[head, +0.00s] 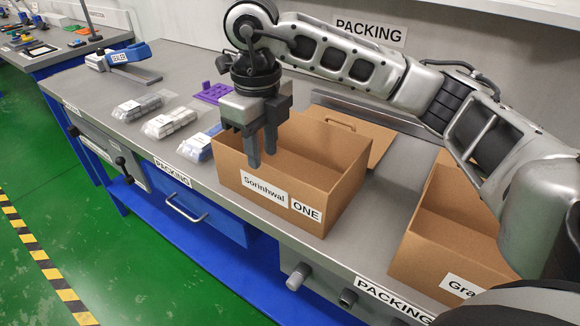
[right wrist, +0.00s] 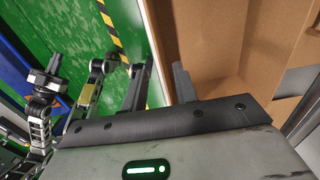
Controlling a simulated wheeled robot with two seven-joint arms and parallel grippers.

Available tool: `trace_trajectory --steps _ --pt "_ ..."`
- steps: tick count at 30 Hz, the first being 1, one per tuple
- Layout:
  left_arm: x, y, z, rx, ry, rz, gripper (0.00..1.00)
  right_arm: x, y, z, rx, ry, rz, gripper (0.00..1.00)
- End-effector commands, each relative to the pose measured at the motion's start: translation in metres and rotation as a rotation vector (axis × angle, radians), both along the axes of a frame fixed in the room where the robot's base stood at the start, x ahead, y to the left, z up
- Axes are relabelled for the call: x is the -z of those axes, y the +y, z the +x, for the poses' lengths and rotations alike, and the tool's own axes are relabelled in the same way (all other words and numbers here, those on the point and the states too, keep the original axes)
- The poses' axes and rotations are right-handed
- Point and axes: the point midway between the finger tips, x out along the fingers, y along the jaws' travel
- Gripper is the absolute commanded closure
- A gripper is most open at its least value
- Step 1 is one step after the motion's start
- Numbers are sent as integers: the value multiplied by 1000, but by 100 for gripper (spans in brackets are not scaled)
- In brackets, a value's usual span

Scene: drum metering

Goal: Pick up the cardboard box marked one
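The cardboard box marked ONE (head: 238,183) stands open-topped on the packing bench, with labels "Sorinhwal" and "ONE" on its near wall. It also shows in the right wrist view (right wrist: 215,40). My right gripper (head: 261,157) is open at the top edge of that near wall. One finger is outside the wall and the other is on the inner side, with a gap visible between them. In the right wrist view, the fingers (right wrist: 157,88) lie either side of the wall's edge. My left gripper is not seen in the head view.
A second open box (head: 425,240), its label starting "Gra", stands to the right. Wrapped packs (head: 170,122) and a purple piece (head: 213,92) lie left of box ONE. A blue sealer (head: 125,53) stands farther left. A cardboard flap (head: 365,135) lies behind the box.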

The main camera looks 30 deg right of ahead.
Motion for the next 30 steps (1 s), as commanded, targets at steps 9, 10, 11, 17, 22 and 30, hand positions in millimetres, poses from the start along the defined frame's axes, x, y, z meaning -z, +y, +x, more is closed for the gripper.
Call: trace_trajectory --steps 9,10,11,17,22,30 --pt "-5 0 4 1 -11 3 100 35 0 0 0 0 1 71" --pt "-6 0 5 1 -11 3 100 37 0 0 -1 1 1 71" --pt "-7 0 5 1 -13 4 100 39 0 0 -1 3 1 71" --pt "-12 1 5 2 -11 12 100 69 -1 1 0 3 2 71" --pt "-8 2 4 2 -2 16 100 85 -1 1 -1 1 3 71" --pt "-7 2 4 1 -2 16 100 86 0 2 -1 -2 4 82"
